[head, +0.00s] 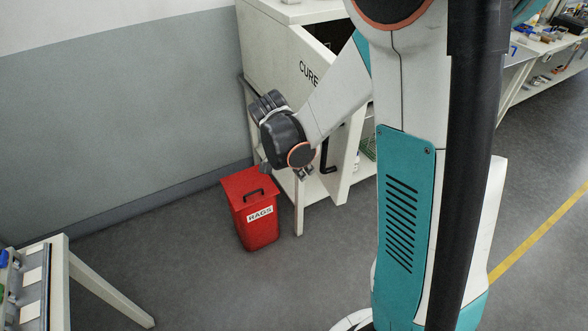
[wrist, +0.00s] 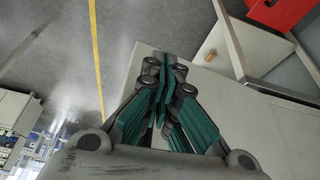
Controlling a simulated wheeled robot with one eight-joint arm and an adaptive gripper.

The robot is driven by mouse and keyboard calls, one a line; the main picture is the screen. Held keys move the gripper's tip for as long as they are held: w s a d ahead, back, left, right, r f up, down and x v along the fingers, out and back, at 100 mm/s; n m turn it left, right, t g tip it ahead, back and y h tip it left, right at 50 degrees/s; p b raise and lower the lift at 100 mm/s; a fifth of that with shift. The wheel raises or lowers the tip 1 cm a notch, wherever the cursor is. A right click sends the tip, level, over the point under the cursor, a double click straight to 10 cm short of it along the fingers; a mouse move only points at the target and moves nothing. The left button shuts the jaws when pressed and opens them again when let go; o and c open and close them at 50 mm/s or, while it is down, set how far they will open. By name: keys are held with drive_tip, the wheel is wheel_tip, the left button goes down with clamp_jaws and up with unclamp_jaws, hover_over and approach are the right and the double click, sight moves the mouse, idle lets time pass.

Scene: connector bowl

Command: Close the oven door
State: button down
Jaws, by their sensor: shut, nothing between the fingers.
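The oven (head: 290,14) is a cream cabinet marked "CURE" at the back, partly hidden behind my arm in the head view. A dark opening shows beside its lettered panel (head: 285,65), so the door appears at least partly open; its exact angle is hidden. A black handle (head: 328,158) shows just right of my wrist. My gripper (head: 305,172) hangs in front of the oven, mostly hidden by the wrist. In the wrist view my gripper (wrist: 165,68) is shut and empty, over a broad pale panel (wrist: 270,125). Whether it touches the panel cannot be told.
A red bin (head: 259,228) marked "RAGS" stands on the floor below my wrist, by the oven's leg. A white table (head: 62,285) is at lower left. A workbench (head: 515,75) is at upper right. The floor between bin and table is clear.

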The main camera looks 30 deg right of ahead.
drive_tip(key=shift+d+r, duration=0.1)
drive_tip(key=shift+d, duration=0.9)
